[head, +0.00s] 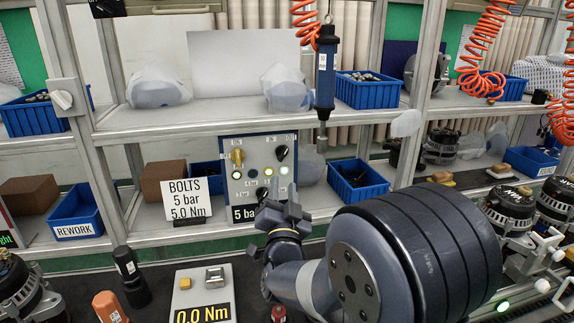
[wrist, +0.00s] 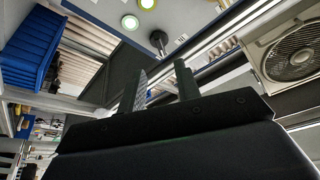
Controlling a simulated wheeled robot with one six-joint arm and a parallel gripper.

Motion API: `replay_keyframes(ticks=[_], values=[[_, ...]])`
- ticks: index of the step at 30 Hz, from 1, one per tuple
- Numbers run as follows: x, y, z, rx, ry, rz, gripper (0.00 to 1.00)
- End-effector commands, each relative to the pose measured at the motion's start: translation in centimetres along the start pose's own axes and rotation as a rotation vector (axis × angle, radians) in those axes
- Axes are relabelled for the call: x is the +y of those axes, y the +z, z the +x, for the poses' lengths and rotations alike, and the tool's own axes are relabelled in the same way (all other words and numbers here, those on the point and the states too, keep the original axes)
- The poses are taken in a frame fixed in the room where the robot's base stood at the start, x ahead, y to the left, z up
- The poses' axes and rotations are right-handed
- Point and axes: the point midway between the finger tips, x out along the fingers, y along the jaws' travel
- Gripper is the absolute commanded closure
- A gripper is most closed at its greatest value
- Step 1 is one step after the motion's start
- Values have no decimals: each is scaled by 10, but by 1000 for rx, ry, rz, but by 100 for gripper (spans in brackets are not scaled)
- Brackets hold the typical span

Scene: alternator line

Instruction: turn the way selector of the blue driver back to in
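The blue driver (head: 325,78) hangs upright, bit down, from an orange coiled hose in the head view. I cannot make out a way selector on its body. Behind and left of it stands a control panel (head: 262,200) with a brass knob (head: 237,157), a black knob (head: 282,153), several small lights and a "5 bar" display. My gripper (head: 279,200) is in front of the panel's lower part, below the black knob. In the wrist view its two fingers (wrist: 160,88) stand apart with nothing between them. A dark round-ended part (wrist: 158,42) shows beyond them; I cannot tell what it is.
A "BOLTS 5 bar 5.0 Nm" sign (head: 187,202) stands left of the panel. A blue bin (head: 357,183) is close on the right. A black driver (head: 131,275) and a "0.0 Nm" box (head: 203,295) are on the bench in front. Alternators (head: 510,208) stand at right.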

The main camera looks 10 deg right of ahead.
Motion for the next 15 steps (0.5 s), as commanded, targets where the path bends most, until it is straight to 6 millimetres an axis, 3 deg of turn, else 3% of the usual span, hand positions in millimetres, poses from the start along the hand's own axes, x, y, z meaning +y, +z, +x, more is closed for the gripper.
replay_keyframes(ticks=[15], values=[[0,-2,87,-2,1,-2,68]])
